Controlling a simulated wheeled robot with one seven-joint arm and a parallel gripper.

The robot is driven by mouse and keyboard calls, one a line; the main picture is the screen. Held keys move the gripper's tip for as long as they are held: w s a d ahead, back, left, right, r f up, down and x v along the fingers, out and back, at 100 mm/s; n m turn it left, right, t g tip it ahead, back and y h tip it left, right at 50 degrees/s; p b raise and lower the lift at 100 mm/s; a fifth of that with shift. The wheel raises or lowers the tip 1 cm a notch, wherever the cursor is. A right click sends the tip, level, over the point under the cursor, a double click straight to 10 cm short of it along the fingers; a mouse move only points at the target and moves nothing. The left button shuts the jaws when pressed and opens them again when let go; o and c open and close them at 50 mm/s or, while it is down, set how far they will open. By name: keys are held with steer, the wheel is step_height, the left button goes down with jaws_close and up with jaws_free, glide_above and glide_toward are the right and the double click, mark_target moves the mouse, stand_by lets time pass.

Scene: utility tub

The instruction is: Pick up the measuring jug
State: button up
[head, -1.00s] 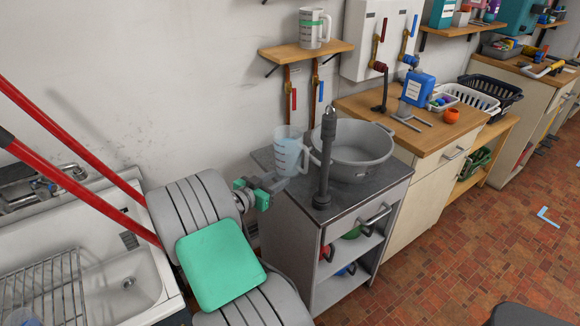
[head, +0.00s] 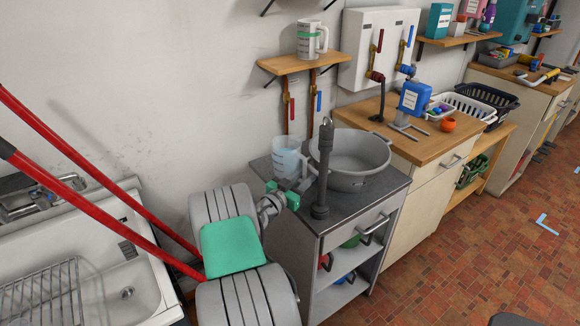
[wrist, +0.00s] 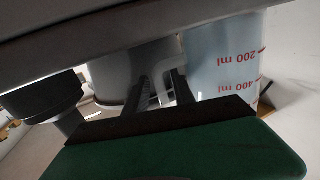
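The measuring jug (head: 287,158) is translucent, pale blue, and stands upright on the dark top of the grey cabinet, left of the grey basin. In the wrist view the jug (wrist: 222,60) shows red marks reading 200 ml and 400 ml, with its pale handle to the left. My gripper (head: 283,194) is at the near edge of the cabinet top, just in front of the jug. In the wrist view its dark fingers (wrist: 157,90) stand apart, with the handle showing between them. Whether they touch the handle is not clear.
A grey basin (head: 352,160) stands right of the jug, with a dark upright post (head: 322,170) in front of it. A wooden shelf (head: 290,64) above holds a white jug with a green band (head: 311,40). A white sink (head: 90,270) lies left.

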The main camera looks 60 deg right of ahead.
jaws_close()
stand_by(1.0)
steer(key=shift+r, duration=0.1)
